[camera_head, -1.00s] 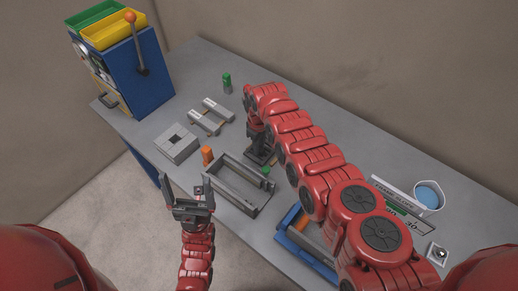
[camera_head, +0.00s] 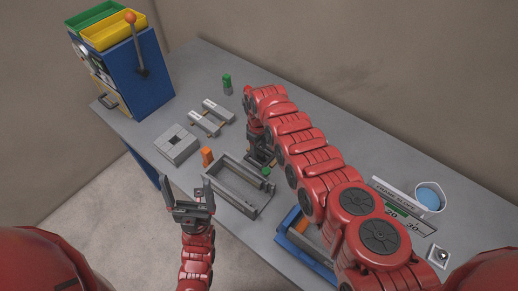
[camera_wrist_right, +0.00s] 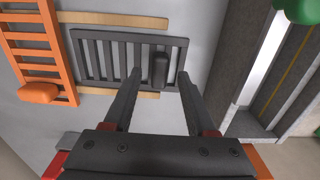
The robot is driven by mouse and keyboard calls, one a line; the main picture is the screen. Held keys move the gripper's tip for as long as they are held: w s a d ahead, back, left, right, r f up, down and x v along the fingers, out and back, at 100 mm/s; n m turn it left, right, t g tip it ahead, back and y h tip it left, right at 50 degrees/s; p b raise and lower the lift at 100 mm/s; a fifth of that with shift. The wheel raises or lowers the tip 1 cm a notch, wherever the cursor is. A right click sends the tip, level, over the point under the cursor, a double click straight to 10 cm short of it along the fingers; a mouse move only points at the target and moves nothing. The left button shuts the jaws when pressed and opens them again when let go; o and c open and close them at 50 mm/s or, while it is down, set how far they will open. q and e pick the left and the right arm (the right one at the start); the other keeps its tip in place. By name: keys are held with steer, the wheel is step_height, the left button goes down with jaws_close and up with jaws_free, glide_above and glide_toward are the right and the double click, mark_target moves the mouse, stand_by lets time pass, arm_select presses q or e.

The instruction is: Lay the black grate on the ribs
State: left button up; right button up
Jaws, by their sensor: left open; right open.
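The black grate (camera_wrist_right: 103,60) lies flat across two pale wooden strips (camera_wrist_right: 112,19) in the right wrist view, with a dark upright grip block (camera_wrist_right: 159,69) on its right part. My right gripper (camera_wrist_right: 156,76) is open, its fingertips on either side of the block with visible gaps. In the head view my right gripper and wrist mostly hide the grate. A grey rectangular open frame (camera_head: 225,197) stands in front of it; its wall shows at the right of the wrist view (camera_wrist_right: 277,75). I cannot clearly make out ribs inside. My left gripper (camera_head: 190,190) is open and empty, left of the frame.
A grey block (camera_head: 177,144), two grey bars (camera_head: 204,124) and a green-topped bottle (camera_head: 227,84) stand further back. A blue tray (camera_head: 295,255) is beneath my right arm. A blue machine (camera_head: 140,75) stands at back left.

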step_height(320, 180, up, 2)
steer(key=shift+d+r+p, duration=0.1)
steer(key=shift+r+p, duration=0.15)
steer(key=shift+p, duration=0.3)
steer(key=shift+r, duration=0.25)
step_height(320, 180, up, 8)
steer(key=b, duration=0.2)
steer(key=shift+b, duration=0.35)
